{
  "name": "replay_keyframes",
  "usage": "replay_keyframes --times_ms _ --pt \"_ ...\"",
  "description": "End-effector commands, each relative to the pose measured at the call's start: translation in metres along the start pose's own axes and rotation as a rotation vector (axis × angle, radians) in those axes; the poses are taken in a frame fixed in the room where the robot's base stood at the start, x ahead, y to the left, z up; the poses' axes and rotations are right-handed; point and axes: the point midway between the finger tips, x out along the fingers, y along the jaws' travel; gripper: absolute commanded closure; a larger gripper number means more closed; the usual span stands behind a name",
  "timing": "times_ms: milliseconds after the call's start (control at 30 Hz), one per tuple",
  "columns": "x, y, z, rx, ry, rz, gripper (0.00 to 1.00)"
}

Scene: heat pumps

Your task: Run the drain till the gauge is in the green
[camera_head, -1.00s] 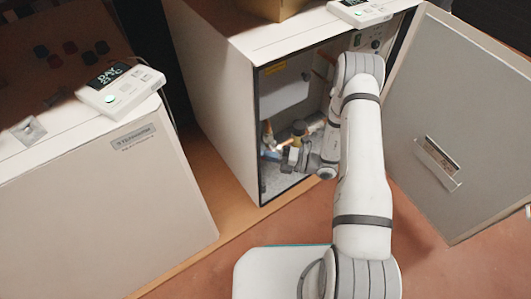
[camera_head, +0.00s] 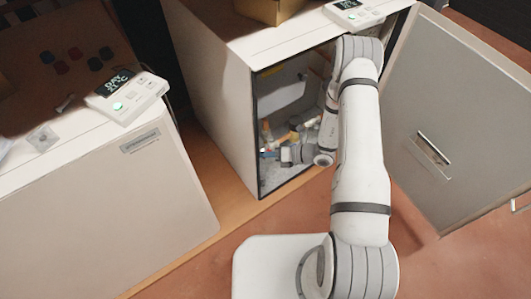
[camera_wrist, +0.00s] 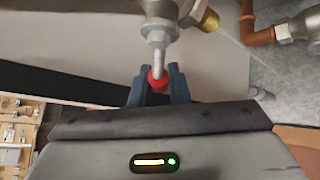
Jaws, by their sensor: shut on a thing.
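The heat pump cabinet (camera_head: 215,95) stands open, with valves and pipes inside. My gripper (camera_head: 287,154) is inside it, low among the pipes. In the wrist view, my gripper (camera_wrist: 158,82) is shut on a red-tipped drain valve handle (camera_wrist: 158,78), with a dark finger on each side. The handle's grey stem joins a metal valve body (camera_wrist: 158,12). A brass outlet (camera_wrist: 208,20) sits beside it, and a thin pale streak, perhaps water, slants away from it. I cannot make out the gauge in either view; my arm covers part of the cabinet's inside.
The open cabinet door (camera_head: 455,120) stands close on the right of my arm. A copper pipe (camera_wrist: 262,36) runs near the valve. Another closed white unit (camera_head: 110,200) with a control panel (camera_head: 127,95) stands at left. The floor in front is clear.

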Motion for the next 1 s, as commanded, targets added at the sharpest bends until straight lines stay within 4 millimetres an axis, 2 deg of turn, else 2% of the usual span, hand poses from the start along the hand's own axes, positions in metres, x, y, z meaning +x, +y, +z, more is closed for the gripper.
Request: replay_keyframes --times_ms 367,400,667,867,1000 --pt "-0.0005 -0.0012 -0.0002 -0.003 0.0 -0.006 1.0" --pt "-0.0005 -0.0012 -0.0002 -0.003 0.0 -0.006 0.84" --pt "-0.0005 -0.0009 0.0 -0.003 0.0 -0.005 0.63" --pt "-0.0007 -0.0007 0.0002 -0.003 0.0 -0.005 0.63" --pt "-0.0094 -0.0001 0.0014 -0.002 -0.002 -0.006 0.63"
